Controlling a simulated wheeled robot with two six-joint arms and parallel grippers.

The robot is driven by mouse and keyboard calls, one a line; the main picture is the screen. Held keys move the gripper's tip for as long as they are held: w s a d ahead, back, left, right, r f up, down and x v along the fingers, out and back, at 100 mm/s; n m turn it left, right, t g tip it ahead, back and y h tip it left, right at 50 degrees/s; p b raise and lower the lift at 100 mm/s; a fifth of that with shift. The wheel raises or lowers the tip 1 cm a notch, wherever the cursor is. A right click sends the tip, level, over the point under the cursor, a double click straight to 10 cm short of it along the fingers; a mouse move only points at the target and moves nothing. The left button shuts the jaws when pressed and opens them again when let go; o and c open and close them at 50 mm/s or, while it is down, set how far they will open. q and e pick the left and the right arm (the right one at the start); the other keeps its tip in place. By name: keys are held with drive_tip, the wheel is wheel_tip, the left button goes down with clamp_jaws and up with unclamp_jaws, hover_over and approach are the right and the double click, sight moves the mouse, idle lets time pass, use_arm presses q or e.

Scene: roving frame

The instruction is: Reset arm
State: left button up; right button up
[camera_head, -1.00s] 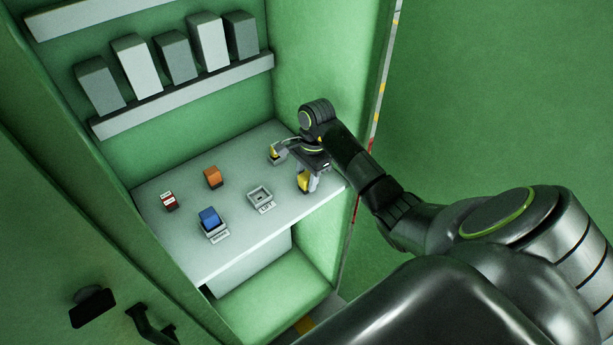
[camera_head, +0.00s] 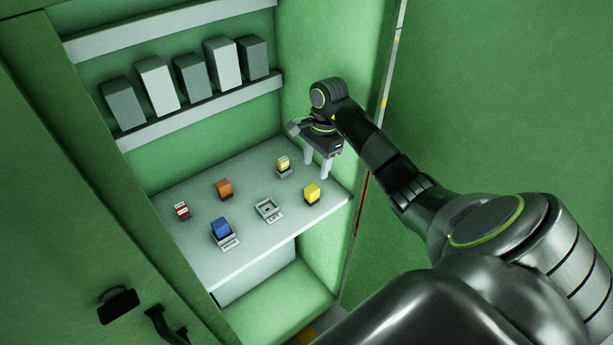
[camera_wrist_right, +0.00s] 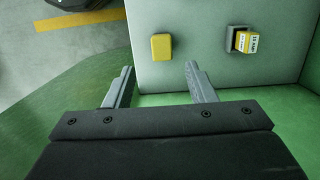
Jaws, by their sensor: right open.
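My right gripper (camera_head: 318,166) is open and empty, raised above the right end of the white shelf table (camera_head: 255,165). In the right wrist view its two fingers (camera_wrist_right: 160,84) stand apart with nothing between them. A yellow block (camera_head: 312,194) lies on the table below the gripper; it also shows in the wrist view (camera_wrist_right: 161,47), beyond the fingertips and apart from them. A second yellow piece with a white label (camera_head: 283,164) sits in a small dark holder left of the gripper. My left gripper is not in view.
An orange block (camera_head: 224,189), a red labelled piece (camera_head: 181,210), a blue block (camera_head: 222,227) in a labelled holder and an empty grey holder (camera_head: 268,209) stand on the table. Grey boxes (camera_head: 191,77) line the upper shelf. A green side wall (camera_head: 330,60) is close behind the gripper.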

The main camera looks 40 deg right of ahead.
drive_tip(key=shift+w+d+r, duration=0.1)
drive_tip(key=shift+d+r, duration=0.05)
drive_tip(key=shift+r, duration=0.3)
drive_tip(key=shift+w+d+r, duration=0.1)
drive_tip(key=shift+d+r, duration=0.05)
drive_tip(key=shift+r, duration=0.3)
